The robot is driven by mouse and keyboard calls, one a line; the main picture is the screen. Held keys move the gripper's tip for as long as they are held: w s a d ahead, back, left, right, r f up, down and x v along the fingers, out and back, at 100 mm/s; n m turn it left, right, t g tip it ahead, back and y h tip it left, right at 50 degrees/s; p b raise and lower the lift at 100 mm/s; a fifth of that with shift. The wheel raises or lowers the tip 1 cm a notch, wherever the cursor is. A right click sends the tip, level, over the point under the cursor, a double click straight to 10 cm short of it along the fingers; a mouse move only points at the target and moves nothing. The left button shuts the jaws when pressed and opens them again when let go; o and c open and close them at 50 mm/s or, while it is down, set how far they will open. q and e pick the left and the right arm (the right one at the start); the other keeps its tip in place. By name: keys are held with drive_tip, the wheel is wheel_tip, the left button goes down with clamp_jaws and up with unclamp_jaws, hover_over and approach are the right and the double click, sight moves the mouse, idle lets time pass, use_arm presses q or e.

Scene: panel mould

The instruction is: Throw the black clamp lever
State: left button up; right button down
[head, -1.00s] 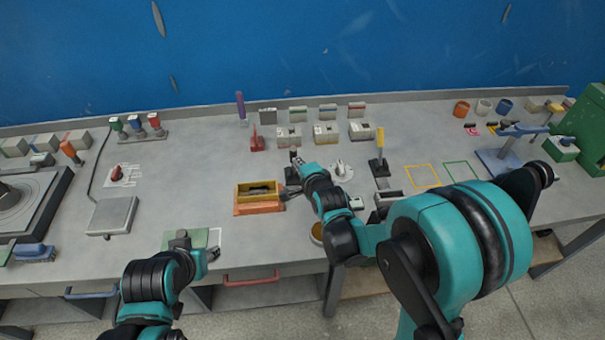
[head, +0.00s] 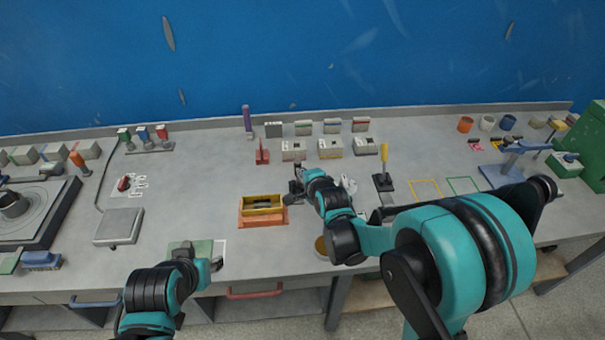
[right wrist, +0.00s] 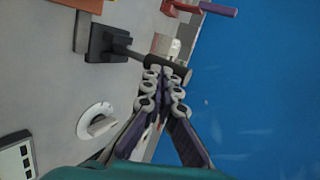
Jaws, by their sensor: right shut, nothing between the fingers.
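The black clamp lever (right wrist: 124,47) rises from a square black base in the right wrist view and ends in a dark crossbar (right wrist: 168,68). It also shows small in the head view (head: 298,172), partly hidden by my right gripper. My right gripper (right wrist: 166,74) is shut and empty, its fingertips right by the crossbar; I cannot tell if they touch it. My left gripper (head: 215,264) is low over the green plate at the front edge, too small to tell open or shut.
An orange and yellow mould box (head: 262,222) sits just left of the clamp. A white dial (right wrist: 97,119) lies close by. A yellow-handled lever (head: 384,165) stands to the right, a red lever (head: 262,152) behind. Several grey boxes line the back.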

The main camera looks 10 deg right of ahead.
drive_tip(key=w+g+p, duration=0.1)
drive_tip(key=w+r+g+p, duration=0.1)
drive_tip(key=w+p, duration=0.1)
drive_tip(key=shift+r+g+p, duration=0.2)
drive_tip(key=shift+g+p, duration=0.1)
drive_tip(key=shift+g, duration=0.1)
drive_tip(key=shift+w+f+m+g+p, duration=0.25)
drive_tip(key=shift+w+g, duration=0.35)
drive_tip(key=shift+w, duration=0.4)
drive_tip(key=shift+w+f+m+g+p, duration=0.1)
drive_tip(key=shift+w+g+p, duration=0.2)
drive_tip(key=shift+w+g, duration=0.5)
drive_tip(key=shift+w, duration=0.25)
drive_tip(key=shift+s, duration=0.1)
